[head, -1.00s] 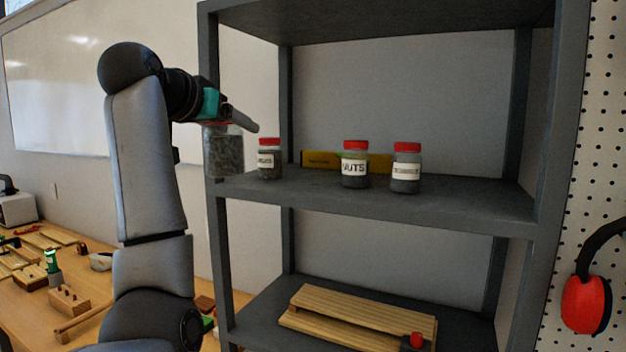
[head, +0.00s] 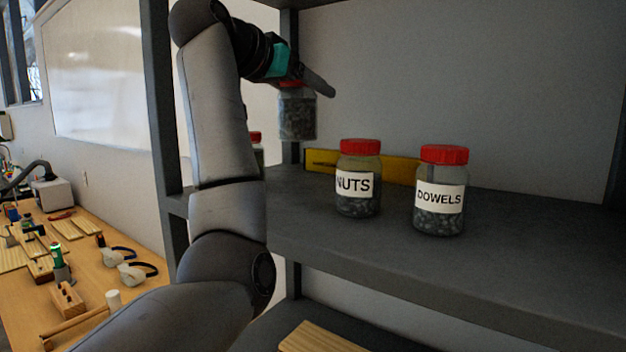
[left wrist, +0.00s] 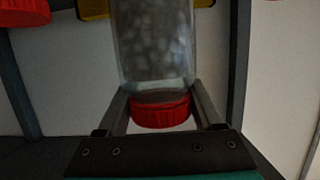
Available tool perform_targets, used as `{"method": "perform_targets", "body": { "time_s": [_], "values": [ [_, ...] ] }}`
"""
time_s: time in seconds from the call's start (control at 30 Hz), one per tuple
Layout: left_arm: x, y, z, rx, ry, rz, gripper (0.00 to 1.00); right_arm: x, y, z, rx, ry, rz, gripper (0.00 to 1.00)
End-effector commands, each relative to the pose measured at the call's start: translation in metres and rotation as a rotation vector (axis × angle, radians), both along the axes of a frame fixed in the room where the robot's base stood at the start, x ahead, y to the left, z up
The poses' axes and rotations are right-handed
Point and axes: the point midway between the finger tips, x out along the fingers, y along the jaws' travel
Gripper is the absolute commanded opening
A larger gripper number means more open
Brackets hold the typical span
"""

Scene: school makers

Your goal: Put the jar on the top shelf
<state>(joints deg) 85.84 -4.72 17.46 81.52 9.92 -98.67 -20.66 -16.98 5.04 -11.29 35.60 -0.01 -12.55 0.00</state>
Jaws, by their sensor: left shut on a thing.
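My left gripper (head: 303,82) is shut on a jar (head: 297,116) with a red lid and dark grey contents. The jar hangs upright below the fingers, above the shelf board (head: 470,265) and apart from it. In the left wrist view the fingers clasp the red lid (left wrist: 160,110), and the clear jar body (left wrist: 155,45) extends away from them. No label on the held jar faces the head camera. My right gripper is not in view.
A NUTS jar (head: 358,180) and a DOWELS jar (head: 440,192) stand on the shelf, right of the held jar. Another red-lidded jar (head: 256,148) is mostly hidden behind my left arm. Shelf post (head: 160,110) stands left.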

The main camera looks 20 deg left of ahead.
Motion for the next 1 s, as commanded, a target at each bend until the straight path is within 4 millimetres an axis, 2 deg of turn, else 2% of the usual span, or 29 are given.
{"method": "perform_targets", "body": {
  "time_s": [0.2, 0.47, 0.7, 1.0],
  "values": [
    [0.000, -0.001, -0.040, -0.002, 0.002, 0.000, 0.00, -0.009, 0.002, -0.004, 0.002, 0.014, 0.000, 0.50],
    [0.000, -0.001, -0.061, -0.001, -0.002, -0.001, 0.00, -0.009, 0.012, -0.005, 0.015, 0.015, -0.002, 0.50],
    [0.000, -0.001, -0.091, -0.002, -0.001, -0.001, 0.00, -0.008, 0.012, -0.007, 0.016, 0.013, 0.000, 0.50],
    [0.000, 0.000, -0.094, 0.000, -0.002, 0.000, 0.00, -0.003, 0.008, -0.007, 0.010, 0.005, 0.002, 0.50]
  ]
}}
